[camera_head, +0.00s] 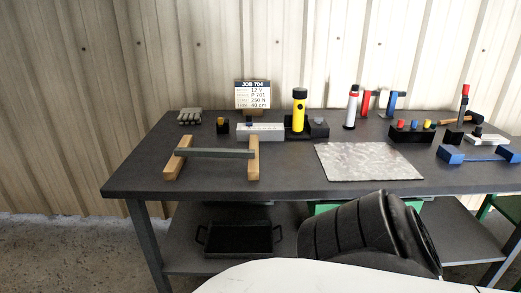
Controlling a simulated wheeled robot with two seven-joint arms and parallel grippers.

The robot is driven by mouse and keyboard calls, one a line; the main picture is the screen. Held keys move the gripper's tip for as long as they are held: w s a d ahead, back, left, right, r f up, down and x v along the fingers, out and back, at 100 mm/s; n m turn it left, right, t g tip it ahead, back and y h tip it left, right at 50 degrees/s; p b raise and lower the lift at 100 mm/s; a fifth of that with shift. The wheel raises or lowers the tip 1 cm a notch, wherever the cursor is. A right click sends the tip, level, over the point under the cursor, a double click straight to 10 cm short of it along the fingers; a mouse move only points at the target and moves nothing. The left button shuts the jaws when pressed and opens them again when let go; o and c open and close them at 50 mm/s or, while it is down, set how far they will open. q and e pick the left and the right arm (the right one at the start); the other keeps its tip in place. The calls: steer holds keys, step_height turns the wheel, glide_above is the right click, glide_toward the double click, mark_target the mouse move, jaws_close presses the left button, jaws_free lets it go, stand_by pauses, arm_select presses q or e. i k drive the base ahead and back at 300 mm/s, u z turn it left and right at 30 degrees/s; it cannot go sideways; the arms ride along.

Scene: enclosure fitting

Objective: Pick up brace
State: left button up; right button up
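A long grey bar (214,153), which looks like the brace, lies across two wooden blocks on the dark workbench (290,187). The left wooden block (177,158) and the right wooden block (253,160) hold it above the bench top, near the front left. The bar runs roughly left to right, with its ends on the blocks. Nothing is seen holding it. Neither of my grippers is in view.
A metal sheet (368,162) lies right of the bar. A yellow flashlight (299,108), a grey block (260,132) and a job sign (252,94) stand behind. A blue piece (480,154) lies at right. A black tray (238,240) sits on the lower shelf.

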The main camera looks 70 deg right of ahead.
mark_target(178, 151)
steer(key=z, duration=1.95)
